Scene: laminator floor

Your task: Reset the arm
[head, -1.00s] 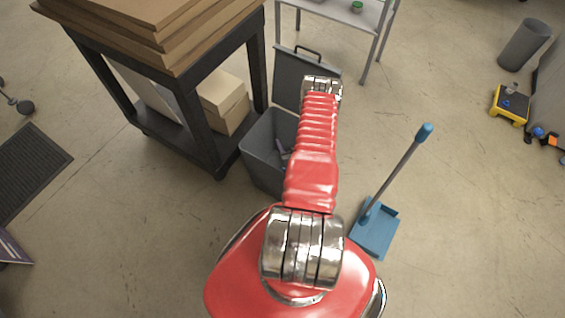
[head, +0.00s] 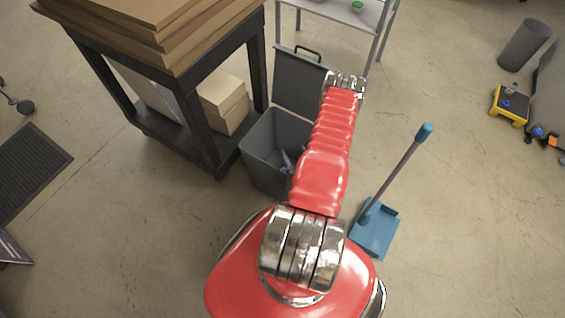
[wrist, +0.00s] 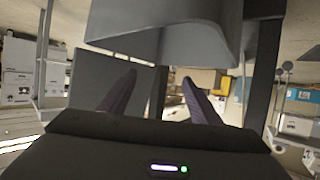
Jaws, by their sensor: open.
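My red arm reaches forward from my body in the head view, over the right side of an open grey bin (head: 258,160). My gripper does not show clearly in the head view. In the wrist view, my gripper (wrist: 160,92) has its two dark fingers spread wide, with nothing held between them.
A black cart (head: 205,150) carrying stacked brown boards (head: 150,30) stands left of the bin. A blue dustpan (head: 375,238) with an upright handle stands to the right. A metal shelf (head: 345,12) is at the back. Open floor lies at right, before a yellow device (head: 510,104).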

